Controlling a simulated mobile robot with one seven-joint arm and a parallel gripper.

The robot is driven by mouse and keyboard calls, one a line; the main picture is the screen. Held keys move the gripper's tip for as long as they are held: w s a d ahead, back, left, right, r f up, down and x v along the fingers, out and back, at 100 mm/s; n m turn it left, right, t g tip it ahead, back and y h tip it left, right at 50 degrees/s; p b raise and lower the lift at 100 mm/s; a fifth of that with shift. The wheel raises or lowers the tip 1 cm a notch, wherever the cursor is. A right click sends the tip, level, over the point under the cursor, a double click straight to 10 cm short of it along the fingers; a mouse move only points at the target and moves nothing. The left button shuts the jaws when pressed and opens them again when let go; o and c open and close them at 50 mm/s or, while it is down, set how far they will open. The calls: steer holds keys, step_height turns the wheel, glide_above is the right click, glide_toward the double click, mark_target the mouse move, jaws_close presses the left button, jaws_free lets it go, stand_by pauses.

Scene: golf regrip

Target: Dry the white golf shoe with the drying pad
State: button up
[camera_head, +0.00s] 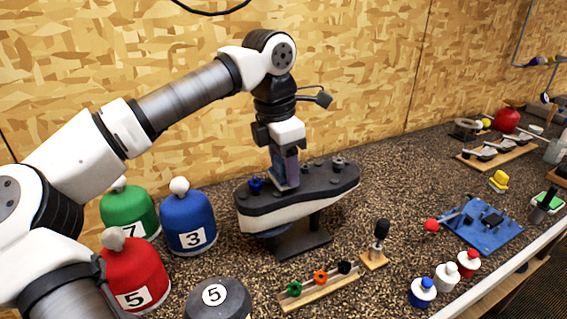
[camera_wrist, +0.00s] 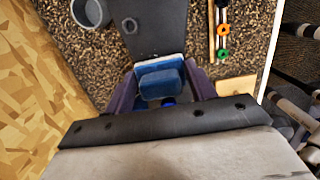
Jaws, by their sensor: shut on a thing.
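The white golf shoe (camera_head: 290,212) rests sole-up on a dark stand (camera_head: 303,240). Its dark sole (camera_head: 325,183) faces up and carries a blue cleat (camera_head: 256,185) at the left and grey studs at the right. My gripper (camera_head: 286,183) points down over the middle of the sole. In the wrist view, its purple fingers (camera_wrist: 162,88) are shut on a blue pad with a pale edge (camera_wrist: 162,80), which I take as the drying pad. The pad is at or just above the sole; exact contact is hidden. The sole (camera_wrist: 157,25) shows beyond the pad.
Green (camera_head: 129,208), blue (camera_head: 188,222) and red (camera_head: 135,270) numbered headcovers stand left of the shoe. A wooden cleat rack (camera_head: 318,290) and a black-handled tool (camera_head: 379,240) stand in front. Small bottles (camera_head: 446,275) and a blue fixture (camera_head: 485,222) are at right.

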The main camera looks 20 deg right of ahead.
steer(key=shift+f+b, duration=0.4)
steer(key=shift+f, duration=0.25)
stand_by(0.3)
steer(key=shift+w+r, duration=0.1)
